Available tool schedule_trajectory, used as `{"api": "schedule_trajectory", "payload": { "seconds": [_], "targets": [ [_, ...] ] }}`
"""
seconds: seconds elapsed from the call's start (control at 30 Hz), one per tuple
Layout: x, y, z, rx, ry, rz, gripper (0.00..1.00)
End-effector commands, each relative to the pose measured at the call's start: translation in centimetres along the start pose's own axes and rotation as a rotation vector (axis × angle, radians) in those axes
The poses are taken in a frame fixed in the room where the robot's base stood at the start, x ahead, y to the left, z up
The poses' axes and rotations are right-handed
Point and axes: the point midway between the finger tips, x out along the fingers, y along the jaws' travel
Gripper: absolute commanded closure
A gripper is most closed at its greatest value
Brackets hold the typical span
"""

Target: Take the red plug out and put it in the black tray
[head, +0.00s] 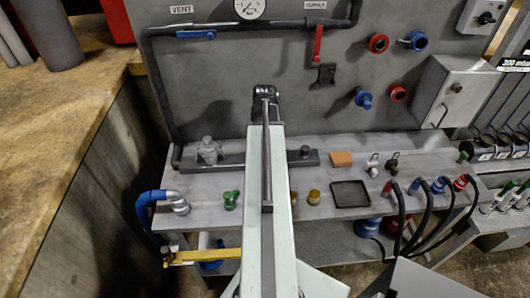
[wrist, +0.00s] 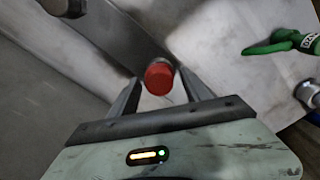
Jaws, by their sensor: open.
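The red plug (wrist: 159,78) shows in the wrist view as a round red cap at a grey metal bar. My gripper (wrist: 160,82) is open, with one finger on each side of the plug. I cannot tell whether either finger touches it. In the head view my arm hides both the plug and the gripper. The black tray (head: 350,194) lies flat on the grey bench, right of my arm, and looks empty.
The bench (head: 330,172) carries a green fitting (head: 231,200), a brass fitting (head: 314,197), an orange block (head: 341,159) and a bent blue-ended pipe (head: 172,198). Black hoses (head: 424,205) stand right of the tray. A wall panel (head: 220,85) with pipes and valves rises behind.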

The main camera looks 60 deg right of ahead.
Motion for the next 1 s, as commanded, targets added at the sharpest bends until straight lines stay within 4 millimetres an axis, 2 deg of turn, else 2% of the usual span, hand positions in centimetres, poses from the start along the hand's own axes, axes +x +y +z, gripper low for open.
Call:
{"api": "schedule_trajectory", "payload": {
  "seconds": [0.1,0.27,0.5,0.7,0.9,1.0],
  "targets": [
    [0.00,-0.03,-0.02,0.105,0.000,0.000,0.44],
    [0.00,-0.01,-0.02,0.158,0.000,0.000,0.44],
    [0.00,0.07,0.03,0.525,0.000,0.000,0.44],
    [0.00,0.08,0.04,0.598,0.000,0.000,0.44],
    [0.00,0.17,0.10,0.920,0.000,0.000,0.44],
    [0.00,0.18,0.10,1.006,0.000,0.000,0.44]
  ]
}}
